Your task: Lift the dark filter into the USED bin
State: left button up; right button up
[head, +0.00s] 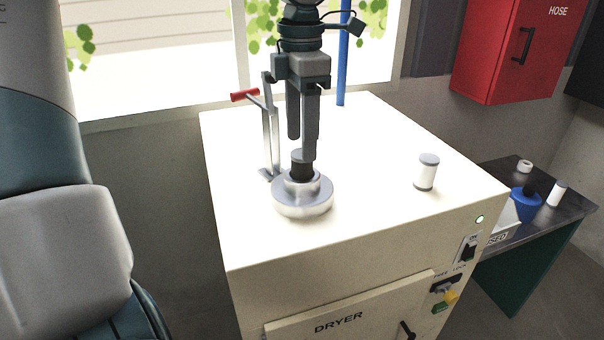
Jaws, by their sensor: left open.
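The dark filter (302,167) stands upright in the round metal housing (303,206) on top of the dryer; only its dark upper part shows. My left gripper (302,147) points straight down just above it, with its fingers open. One fingertip overlaps the filter's top in the picture, and I cannot tell whether it touches. The USED bin (498,238) is at the right on a low dark table, mostly hidden behind the dryer's corner; part of its label shows. My right gripper is not in view.
A white cylinder with a grey top (427,173) stands on the dryer's top (370,215). A red-handled lever (245,96) rises behind the housing, and a blue pipe (343,60) behind the dryer. The side table (545,222) holds a blue container (526,207) and a white cylinder (557,194).

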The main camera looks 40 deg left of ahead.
aim_at(302, 176)
pick_arm(q)
jog(key=shift+f+p, duration=0.3)
jog(key=shift+f, duration=0.05)
notch_tip(302, 176, down, 2)
jog(key=shift+d+f+p, duration=0.1)
jog(key=shift+f+p, duration=0.1)
jog(key=shift+p, duration=0.25)
jog(key=shift+f, duration=0.7)
jog(key=shift+c, duration=0.6)
jog(key=c, duration=1)
